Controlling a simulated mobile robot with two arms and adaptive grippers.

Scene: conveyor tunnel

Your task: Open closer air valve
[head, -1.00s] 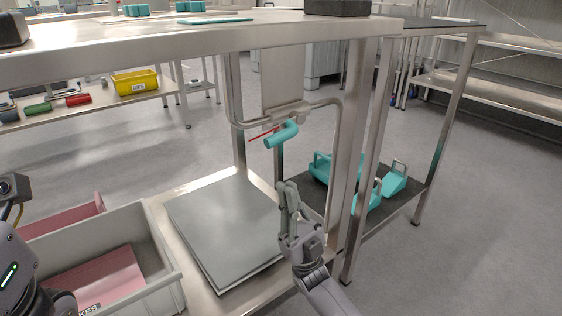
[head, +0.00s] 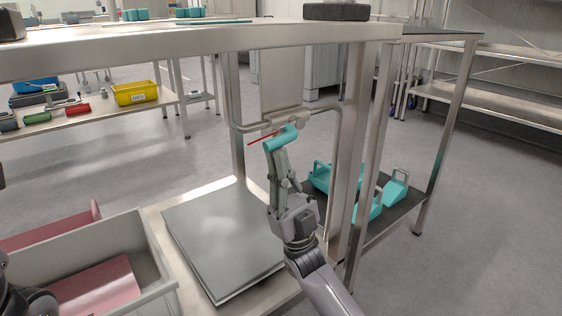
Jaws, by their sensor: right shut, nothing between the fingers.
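My left gripper is out of view.
The steel tabletop (head: 150,62) overhangs the valve, and a table leg (head: 349,170) stands to its right. Below lies a grey plate (head: 220,235) on a lower shelf. A grey bin (head: 160,255) is at lower left. Teal items (head: 397,185) sit on a dark shelf at right.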

